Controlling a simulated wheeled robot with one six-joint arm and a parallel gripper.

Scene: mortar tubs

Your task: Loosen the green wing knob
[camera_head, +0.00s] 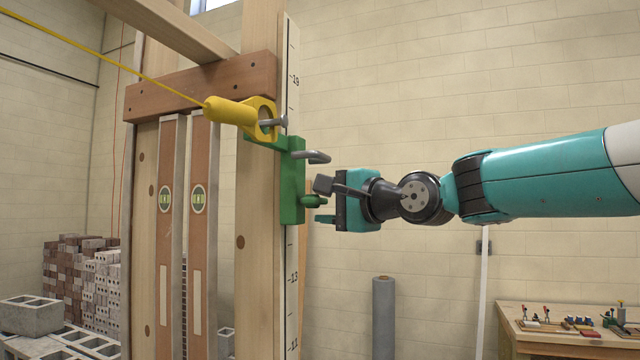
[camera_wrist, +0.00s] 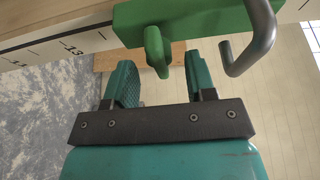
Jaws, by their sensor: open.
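The green wing knob (camera_head: 313,201) sticks out from a green block (camera_head: 292,188) on a post that carries a numbered scale. In the wrist view the wing of the knob (camera_wrist: 157,52) points toward me, seen edge-on, below the green block (camera_wrist: 205,20). My gripper (camera_wrist: 160,72) is open. Its two teal fingers show on either side of the knob's near end with gaps on both sides, and I see no contact. In the head view my gripper (camera_head: 326,208) is just right of the knob, and one finger is partly hidden.
A grey bent hook (camera_head: 312,156) sticks out above the knob; in the wrist view the hook (camera_wrist: 252,42) is close to the right finger. A yellow line holder (camera_head: 240,113) sits higher on the post. A workbench (camera_head: 570,335) stands at lower right. Open space lies below my gripper.

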